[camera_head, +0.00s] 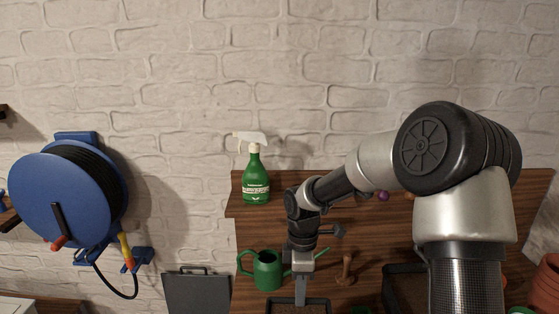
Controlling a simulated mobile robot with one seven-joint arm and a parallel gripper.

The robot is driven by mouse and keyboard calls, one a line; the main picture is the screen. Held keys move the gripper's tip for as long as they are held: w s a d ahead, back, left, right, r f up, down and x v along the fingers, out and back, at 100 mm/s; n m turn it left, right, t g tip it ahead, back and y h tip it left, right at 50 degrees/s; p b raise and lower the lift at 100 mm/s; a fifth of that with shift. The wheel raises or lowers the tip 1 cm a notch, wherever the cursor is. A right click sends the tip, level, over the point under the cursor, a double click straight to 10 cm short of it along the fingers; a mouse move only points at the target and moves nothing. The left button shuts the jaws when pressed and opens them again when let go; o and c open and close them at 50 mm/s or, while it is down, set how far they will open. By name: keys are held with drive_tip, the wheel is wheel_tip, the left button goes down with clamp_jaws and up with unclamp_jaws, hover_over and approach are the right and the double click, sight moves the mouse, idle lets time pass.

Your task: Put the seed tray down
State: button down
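A dark, shallow tray (319,303), likely the seed tray, shows at the bottom middle, cut off by the picture edge. My gripper (300,298) points down at this tray, its tips over or at it. The fingers show edge-on as one grey strip, so I cannot tell whether they are open or shut on the rim. I also cannot tell whether the tray rests on something or hangs from my gripper. A second dark tray-like box (391,285) stands to the right, partly hidden behind my arm.
A green watering can (268,272) stands close left of my gripper; a wooden-handled tool (346,270) is to its right. A blue hose reel (65,195) hangs left; terracotta pots (546,287) are far right.

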drive_tip(key=s+d+r+m+t+y+p, duration=0.15)
drive_tip(key=d+m, duration=0.25)
drive_tip(key=m, duration=0.5)
drive_tip(key=s+d+r+m+p, duration=0.25)
drive_tip(key=d+m, duration=0.25)
drive_tip(key=m, duration=0.3)
drive_tip(key=shift+m, duration=0.3)
drive_tip(key=shift+w+d+f+b, duration=0.35)
drive_tip(key=shift+w+d+f, duration=0.35)
drive_tip(key=shift+f, duration=2.3)
drive_tip(key=shift+w+d+f+b, duration=0.4)
drive_tip(key=shift+d+f, duration=0.45)
drive_tip(key=shift+f, duration=2.15)
drive_tip(key=shift+w+d+f+b, duration=0.3)
drive_tip(key=shift+w+d+f, duration=0.4)
drive_tip(key=shift+f, duration=2.3)
drive_tip(key=shift+s, duration=0.15)
drive_tip(key=shift+f, duration=0.2)
drive_tip(key=c, duration=2)
unclamp_jaws()
drive_tip(key=shift+d, duration=0.1)
drive_tip(key=shift+c, duration=0.2)
drive_tip(key=shift+r, duration=0.1)
